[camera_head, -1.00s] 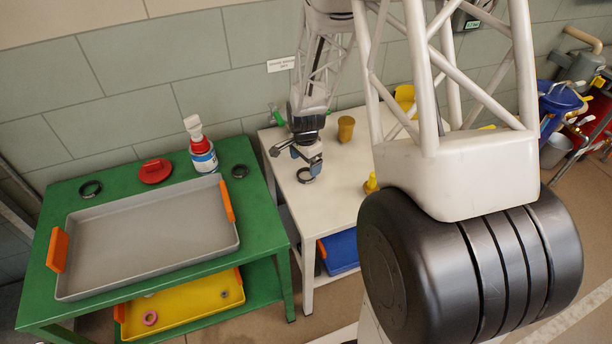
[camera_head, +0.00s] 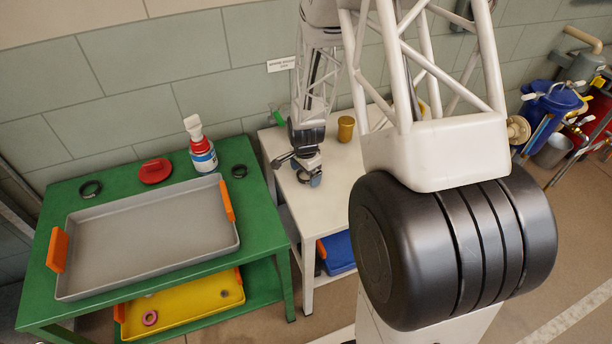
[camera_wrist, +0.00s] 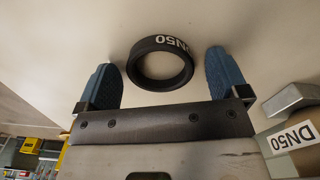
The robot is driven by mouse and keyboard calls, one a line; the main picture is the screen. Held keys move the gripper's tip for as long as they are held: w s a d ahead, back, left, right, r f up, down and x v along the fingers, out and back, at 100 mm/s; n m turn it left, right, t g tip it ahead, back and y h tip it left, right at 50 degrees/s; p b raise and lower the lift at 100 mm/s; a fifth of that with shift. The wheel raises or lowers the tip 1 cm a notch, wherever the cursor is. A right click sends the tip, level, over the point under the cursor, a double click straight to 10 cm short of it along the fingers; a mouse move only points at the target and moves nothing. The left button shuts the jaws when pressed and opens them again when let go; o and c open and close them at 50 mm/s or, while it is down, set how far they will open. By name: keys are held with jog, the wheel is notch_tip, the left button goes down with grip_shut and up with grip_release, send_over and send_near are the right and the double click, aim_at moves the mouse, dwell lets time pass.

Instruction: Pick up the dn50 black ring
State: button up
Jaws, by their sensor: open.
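The black ring (camera_wrist: 136,66) with white "DN50" lettering lies on the white table in the wrist view, between the two blue fingertips and slightly beyond them. Gaps show on both sides, so neither finger visibly touches it. My gripper (camera_wrist: 164,78) is open and empty. In the head view my gripper (camera_head: 307,178) is low over the white table (camera_head: 330,190), and it largely hides the ring there.
A brass-coloured cup (camera_head: 346,128) stands behind my gripper. The green table (camera_head: 262,215) holds a grey tray (camera_head: 150,240), a bottle (camera_head: 203,155) and other black rings (camera_head: 90,189).

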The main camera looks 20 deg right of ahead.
jog(key=c, duration=1)
jog(key=shift+r, duration=0.2)
jog(key=shift+r, duration=0.45)
notch_tip(320, 180, up, 2)
jog(key=shift+s+r, duration=0.15)
jog(key=shift+r, duration=0.05)
jog(key=s, duration=0.5)
jog(key=s+a+r, duration=0.1)
jog(key=s, duration=0.4)
jog(key=s+a, duration=0.1)
jog(key=s, duration=0.4)
jog(key=shift+s+a+r, duration=0.1)
jog(key=shift+s+r, duration=0.05)
jog(key=shift+s, duration=0.15)
